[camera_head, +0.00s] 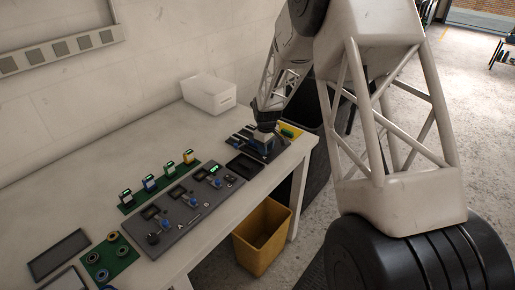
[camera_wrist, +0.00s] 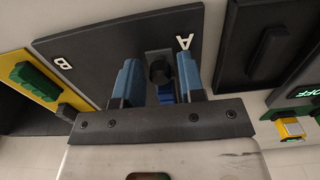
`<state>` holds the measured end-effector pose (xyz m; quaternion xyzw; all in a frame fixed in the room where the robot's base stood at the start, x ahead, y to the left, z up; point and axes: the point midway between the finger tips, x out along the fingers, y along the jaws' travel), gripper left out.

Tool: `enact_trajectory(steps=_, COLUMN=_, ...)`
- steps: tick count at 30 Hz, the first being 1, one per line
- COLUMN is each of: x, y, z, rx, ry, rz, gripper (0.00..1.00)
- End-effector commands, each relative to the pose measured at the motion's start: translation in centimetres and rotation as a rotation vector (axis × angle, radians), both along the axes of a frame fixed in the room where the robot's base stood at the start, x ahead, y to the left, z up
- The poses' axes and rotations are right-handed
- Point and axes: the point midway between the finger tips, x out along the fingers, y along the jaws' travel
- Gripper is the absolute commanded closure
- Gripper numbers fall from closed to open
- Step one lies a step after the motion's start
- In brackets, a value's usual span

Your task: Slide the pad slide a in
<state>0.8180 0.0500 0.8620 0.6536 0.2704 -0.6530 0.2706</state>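A dark plate (camera_wrist: 98,41) lettered A and B fills the upper left of the wrist view; in the head view the same plate (camera_head: 244,134) lies at the far end of the bench. Beside the letter A is a dark slot with a round black part (camera_wrist: 160,70) and a blue piece (camera_wrist: 166,94), apparently pad slide a. My gripper (camera_wrist: 159,60) has its two blue fingers on either side of these parts. A gap shows between the fingers; contact is not clear. In the head view my gripper (camera_head: 265,138) points down over the plate and hides part of it.
A yellow block with a green part (camera_wrist: 40,82) lies beside the plate. A black tray (camera_head: 243,166) and a grey panel (camera_head: 175,222) with knobs lie nearer. A white box (camera_head: 209,94) stands behind; a yellow bin (camera_head: 262,237) stands below the bench edge.

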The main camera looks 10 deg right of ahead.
Motion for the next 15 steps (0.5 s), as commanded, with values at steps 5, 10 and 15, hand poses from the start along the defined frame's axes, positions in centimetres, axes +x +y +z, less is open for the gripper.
enact_trajectory(steps=5, x=-0.01, y=-0.01, z=-0.01, rx=0.0, ry=0.0, rz=0.0, gripper=0.64)
enact_trajectory(steps=10, x=-0.01, y=0.0, z=-0.02, rx=0.0, ry=0.0, rz=0.0, gripper=0.84)
enact_trajectory(steps=15, x=-0.01, y=-0.01, z=-0.01, rx=0.0, ry=0.0, rz=0.0, gripper=0.96)
